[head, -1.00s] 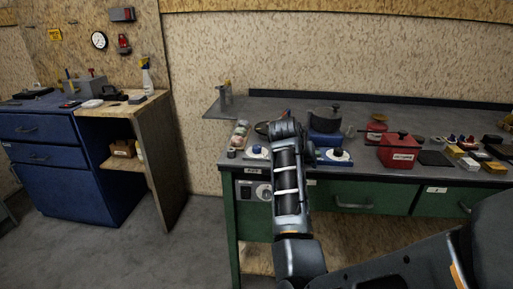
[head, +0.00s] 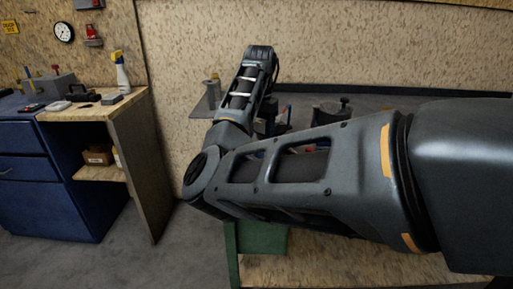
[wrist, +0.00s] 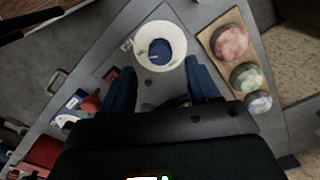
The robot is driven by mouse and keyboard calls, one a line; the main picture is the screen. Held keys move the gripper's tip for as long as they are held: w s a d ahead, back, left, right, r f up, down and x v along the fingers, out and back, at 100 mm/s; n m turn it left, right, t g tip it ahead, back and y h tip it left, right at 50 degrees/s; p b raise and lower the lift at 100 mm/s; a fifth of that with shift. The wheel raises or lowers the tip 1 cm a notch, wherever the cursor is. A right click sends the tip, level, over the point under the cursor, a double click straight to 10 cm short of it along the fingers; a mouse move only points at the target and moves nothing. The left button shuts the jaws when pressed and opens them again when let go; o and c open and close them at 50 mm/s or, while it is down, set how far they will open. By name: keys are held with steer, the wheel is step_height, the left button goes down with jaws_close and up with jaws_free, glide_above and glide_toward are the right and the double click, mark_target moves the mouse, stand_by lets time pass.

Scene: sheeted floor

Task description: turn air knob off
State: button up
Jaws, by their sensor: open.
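In the wrist view a dark blue knob (wrist: 160,50) sits on a round white base on the grey bench top. I take it to be the air knob. A small label lies at the left rim of the base; it is too small to read. My gripper (wrist: 160,72) is open, with one dark blue finger on each side below the white base. The knob lies just beyond the fingertips, roughly centred between them. I cannot tell the height gap or which way the knob is turned. In the head view my arm hides the knob and most of my gripper.
A wooden tray (wrist: 212,42) with red, green and grey domed pieces stands close to the right finger. A red object (wrist: 90,103) lies to the left. In the head view a dark pot (head: 330,112) stands on the bench, and a blue cabinet (head: 45,190) stands at left.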

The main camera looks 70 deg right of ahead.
steer(key=shift+f+b, duration=0.45)
steer(key=shift+f, duration=2.25)
steer(key=shift+c, duration=0.3)
steer(key=c, duration=1)
